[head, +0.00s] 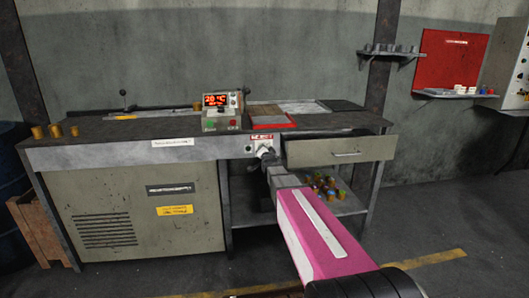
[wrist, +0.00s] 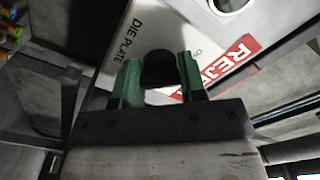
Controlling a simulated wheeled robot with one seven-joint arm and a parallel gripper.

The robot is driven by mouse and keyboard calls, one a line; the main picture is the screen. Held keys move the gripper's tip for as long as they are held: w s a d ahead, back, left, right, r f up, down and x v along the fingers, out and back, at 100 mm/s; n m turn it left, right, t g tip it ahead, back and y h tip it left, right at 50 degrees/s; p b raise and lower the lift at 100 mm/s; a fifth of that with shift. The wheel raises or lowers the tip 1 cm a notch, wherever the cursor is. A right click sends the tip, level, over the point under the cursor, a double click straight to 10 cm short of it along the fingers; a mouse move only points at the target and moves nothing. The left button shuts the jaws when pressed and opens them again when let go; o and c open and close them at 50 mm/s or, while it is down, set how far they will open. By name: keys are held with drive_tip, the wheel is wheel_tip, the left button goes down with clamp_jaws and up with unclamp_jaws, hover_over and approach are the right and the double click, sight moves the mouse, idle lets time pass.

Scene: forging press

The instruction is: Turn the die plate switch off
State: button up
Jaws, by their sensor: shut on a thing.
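The die plate switch is a dark rounded knob (wrist: 158,66) on a pale panel (wrist: 118,62) lettered DIE PLATE in the wrist view. My gripper (wrist: 159,76) has its two green fingers on either side of the knob and is shut on it. In the head view my gripper (head: 266,153) is at the front edge of the workbench, against a small white switch panel with red lettering (head: 260,137). The knob is hidden there by my gripper. I cannot read the switch's setting.
The workbench (head: 120,127) carries a control box (head: 221,122) with a lit red display reading 20 °C. A drawer (head: 342,151) is right of my gripper. Several small coloured pieces (head: 327,186) lie on the shelf below. Part of a red label (wrist: 238,54) shows beside the knob.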

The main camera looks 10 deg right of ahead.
idle(0.5)
drive_tip(key=o, duration=0.9)
drive_tip(key=shift+s, duration=0.1)
drive_tip(key=s, duration=1)
drive_tip(key=shift+s, duration=0.35)
